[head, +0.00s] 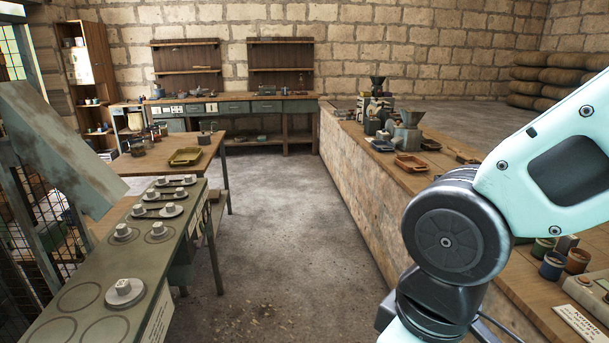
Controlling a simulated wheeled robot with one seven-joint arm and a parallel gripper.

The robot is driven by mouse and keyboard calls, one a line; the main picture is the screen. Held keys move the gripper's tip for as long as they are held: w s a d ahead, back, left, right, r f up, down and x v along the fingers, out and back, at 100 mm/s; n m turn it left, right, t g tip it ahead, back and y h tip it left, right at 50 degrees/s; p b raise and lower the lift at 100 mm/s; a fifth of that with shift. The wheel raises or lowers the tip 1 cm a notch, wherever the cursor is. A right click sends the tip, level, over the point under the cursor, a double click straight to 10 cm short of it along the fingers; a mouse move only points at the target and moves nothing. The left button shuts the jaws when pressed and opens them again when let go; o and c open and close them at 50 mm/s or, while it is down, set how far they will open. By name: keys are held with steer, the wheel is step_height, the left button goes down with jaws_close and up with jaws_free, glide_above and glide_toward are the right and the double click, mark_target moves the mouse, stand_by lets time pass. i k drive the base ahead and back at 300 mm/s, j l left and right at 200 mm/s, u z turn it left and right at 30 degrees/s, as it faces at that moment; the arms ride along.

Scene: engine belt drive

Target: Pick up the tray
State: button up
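A yellow-green tray (185,157) lies on the wooden table (150,158) at the left, near its right side. A reddish-brown tray (411,163) lies on the long counter (378,145) at the right. A small dark tray-like piece (382,145) is just behind it. I cannot tell which one the task names. Both larger trays look flat on their surfaces. My arm fills the right side of the view, but my gripper is out of the picture.
A green bench (88,290) with round plates and pale blocks stands at the front left, with a slanted grey panel (60,145) above it. Grinder-like devices (408,130) and jars (552,265) stand on the right counter.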

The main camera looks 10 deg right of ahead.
mark_target(410, 164)
steer(key=i, duration=1.95)
steer(key=i+z, duration=0.3)
steer(key=i, duration=0.25)
steer(key=i+j+z, duration=0.35)
steer(key=i, duration=0.15)
steer(key=i+j+z, duration=0.3)
steer(key=i, duration=0.25)
steer(key=i+j+z, duration=0.35)
steer(key=i+j, duration=0.05)
steer(key=i, duration=0.05)
